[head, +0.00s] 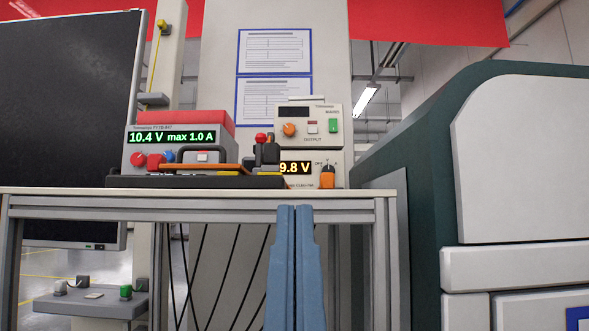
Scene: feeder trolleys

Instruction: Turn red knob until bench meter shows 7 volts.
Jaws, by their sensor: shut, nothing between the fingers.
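A grey bench power supply with a red top (185,118) stands on the trolley at the left; its green display reads 10.4 V max 1.0 A. Two red parts show on its front: a round red knob (138,159) at the far left and a red piece (156,161) beside it. The bench meter (342,176) stands to the right, its amber display (296,168) reading 9.8 V, partly covered at its left. My gripper (296,208) has blue fingers, shut and empty, pointing up in front of the trolley's front edge, below the meter and apart from the red knob.
A cream unit (310,108) with an orange knob sits on the meter. A dark base (205,182) with an orange bar and a red-topped post stands in front of the instruments. A large green and white machine (500,160) closes off the right.

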